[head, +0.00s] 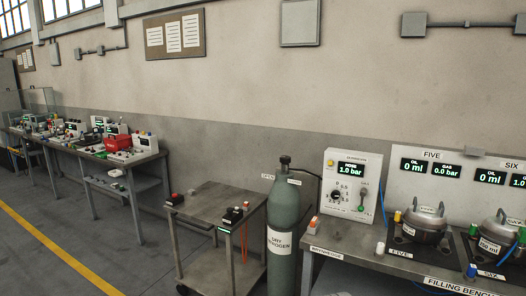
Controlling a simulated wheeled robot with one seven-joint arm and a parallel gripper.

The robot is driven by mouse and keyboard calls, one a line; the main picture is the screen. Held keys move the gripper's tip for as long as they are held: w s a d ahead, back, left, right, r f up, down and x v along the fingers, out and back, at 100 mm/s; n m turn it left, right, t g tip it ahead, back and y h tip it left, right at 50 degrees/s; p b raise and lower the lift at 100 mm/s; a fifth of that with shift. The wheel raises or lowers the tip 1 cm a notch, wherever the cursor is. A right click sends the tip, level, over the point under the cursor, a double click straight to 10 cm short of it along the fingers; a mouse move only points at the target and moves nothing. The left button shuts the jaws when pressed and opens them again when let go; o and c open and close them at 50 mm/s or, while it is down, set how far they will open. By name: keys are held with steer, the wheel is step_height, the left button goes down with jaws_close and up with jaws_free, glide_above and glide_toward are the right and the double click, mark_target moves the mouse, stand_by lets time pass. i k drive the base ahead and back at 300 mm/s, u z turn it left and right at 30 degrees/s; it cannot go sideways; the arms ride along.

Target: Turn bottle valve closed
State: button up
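A tall grey-green gas bottle (283,215) labelled "DRY NITROGEN" stands upright on the floor, between a small cart and the filling bench. Its dark valve (285,162) is at the top of the neck. Small labels sit on either side of the valve, and I cannot read them fully. Whether the valve is open or closed cannot be told from here. A white regulator box (350,187) on the bench beside the bottle shows "HOSE 1.0 bar", with a dial and a green lever. My gripper is not in view.
A grey metal cart (212,205) stands left of the bottle. The filling bench (345,243) on the right carries compressors at stations five (424,224) and six (498,232). A long workbench (120,168) stands along the left wall. The floor at the lower left is clear.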

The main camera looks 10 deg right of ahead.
mark_target(285, 160)
steer(key=u, duration=0.4)
steer(key=i, duration=2)
steer(key=z, duration=0.6)
